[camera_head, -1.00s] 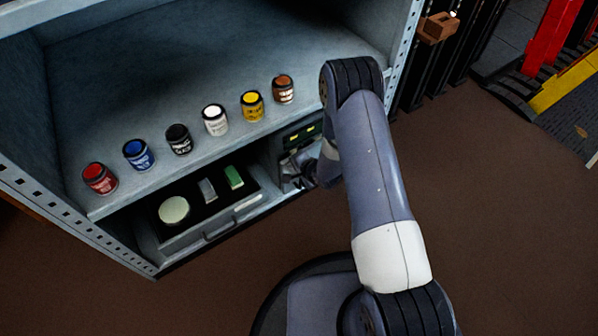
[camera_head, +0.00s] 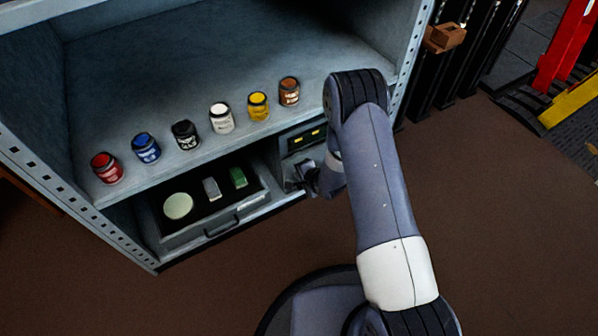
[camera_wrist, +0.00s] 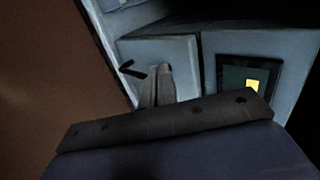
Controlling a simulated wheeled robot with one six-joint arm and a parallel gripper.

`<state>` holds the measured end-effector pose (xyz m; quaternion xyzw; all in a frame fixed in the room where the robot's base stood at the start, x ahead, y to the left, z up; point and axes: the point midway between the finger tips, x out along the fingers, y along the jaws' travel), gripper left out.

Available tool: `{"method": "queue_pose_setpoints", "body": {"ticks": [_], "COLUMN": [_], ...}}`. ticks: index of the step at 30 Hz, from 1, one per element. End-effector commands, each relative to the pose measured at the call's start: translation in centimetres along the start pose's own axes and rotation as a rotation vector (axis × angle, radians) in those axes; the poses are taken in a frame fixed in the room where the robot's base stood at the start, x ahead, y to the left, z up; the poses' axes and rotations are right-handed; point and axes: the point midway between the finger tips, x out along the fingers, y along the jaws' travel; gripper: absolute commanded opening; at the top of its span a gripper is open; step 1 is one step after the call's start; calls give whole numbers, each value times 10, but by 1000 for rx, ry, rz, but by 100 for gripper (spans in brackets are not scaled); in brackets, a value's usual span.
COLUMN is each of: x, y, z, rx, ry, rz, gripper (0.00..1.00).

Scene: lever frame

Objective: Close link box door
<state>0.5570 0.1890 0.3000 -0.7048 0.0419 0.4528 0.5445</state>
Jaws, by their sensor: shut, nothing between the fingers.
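The link box (camera_head: 302,139) is a grey unit in the lower right bay of the shelf, with a dark window showing green and yellow; the window also shows in the wrist view (camera_wrist: 248,78). A pale grey panel with a short black handle (camera_wrist: 131,70) lies beside the window and looks like the door (camera_wrist: 185,50). In the head view my arm partly hides the door. My gripper (camera_head: 310,180) is shut and empty in front of the box's lower part. In the wrist view its fingertips (camera_wrist: 160,72) are together against or just before the panel; contact cannot be told.
Several paint jars (camera_head: 221,118) stand in a row on the shelf (camera_head: 190,60) above. An open drawer (camera_head: 206,235) left of the box holds a round pale item, a grey block and a green block. Brown floor (camera_head: 490,220) to the right is clear.

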Motion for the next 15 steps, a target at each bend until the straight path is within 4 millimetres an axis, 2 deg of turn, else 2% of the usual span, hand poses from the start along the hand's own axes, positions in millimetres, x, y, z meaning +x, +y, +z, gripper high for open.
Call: {"method": "queue_pose_setpoints", "body": {"ticks": [1, 9, 15], "x": [-15, -67, -92], "y": [-4, -3, -1], "z": [-1, 0, 2], "rx": [2, 4, 3], "ry": [2, 3, 2], "rz": [0, 4, 3], "gripper": [0, 0, 0]}}
